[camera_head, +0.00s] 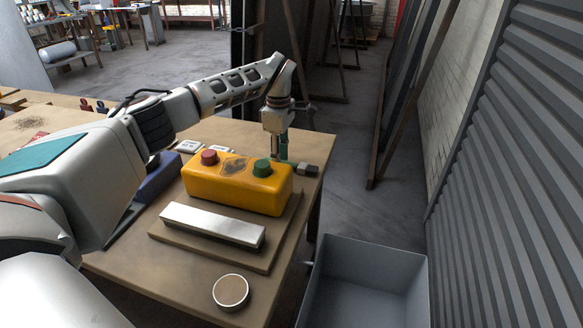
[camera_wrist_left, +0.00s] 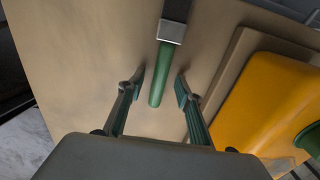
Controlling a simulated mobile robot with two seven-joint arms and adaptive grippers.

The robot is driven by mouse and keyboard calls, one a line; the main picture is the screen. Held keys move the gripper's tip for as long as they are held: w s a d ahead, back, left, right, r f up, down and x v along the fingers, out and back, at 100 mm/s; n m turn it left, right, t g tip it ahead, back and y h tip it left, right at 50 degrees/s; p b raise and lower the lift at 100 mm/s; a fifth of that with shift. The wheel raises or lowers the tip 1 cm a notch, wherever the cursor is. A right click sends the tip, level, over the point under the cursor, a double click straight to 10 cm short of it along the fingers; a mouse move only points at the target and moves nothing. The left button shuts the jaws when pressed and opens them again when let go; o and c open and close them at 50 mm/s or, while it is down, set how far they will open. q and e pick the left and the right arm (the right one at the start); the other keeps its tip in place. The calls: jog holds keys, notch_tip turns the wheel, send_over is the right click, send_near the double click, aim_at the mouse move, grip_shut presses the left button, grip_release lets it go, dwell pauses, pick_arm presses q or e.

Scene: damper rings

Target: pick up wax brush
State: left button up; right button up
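The wax brush has a green handle (camera_wrist_left: 160,75), a metal ferrule and a dark head, and lies on the table top. In the head view its dark head (camera_head: 308,169) shows behind the yellow box, while much of the handle is hidden by my gripper. My left gripper (camera_wrist_left: 160,88) is open, with one finger on each side of the handle's end and a gap on both sides. In the head view the left gripper (camera_head: 280,150) points down behind the yellow box. My right gripper is not in view.
A yellow box (camera_head: 225,190) with a red and a green button stands close beside the left gripper, on a board (camera_head: 165,235). A metal bar (camera_head: 212,225) lies in front of it. A round tin (camera_head: 231,291) sits nearer. A grey bin (camera_head: 415,285) stands off the table's right edge.

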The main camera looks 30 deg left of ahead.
pick_arm(q)
jog(key=shift+f, duration=0.1)
grip_shut()
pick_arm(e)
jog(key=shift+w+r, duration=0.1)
pick_arm(q)
notch_tip(320, 180, up, 20)
jog(key=p, duration=0.3)
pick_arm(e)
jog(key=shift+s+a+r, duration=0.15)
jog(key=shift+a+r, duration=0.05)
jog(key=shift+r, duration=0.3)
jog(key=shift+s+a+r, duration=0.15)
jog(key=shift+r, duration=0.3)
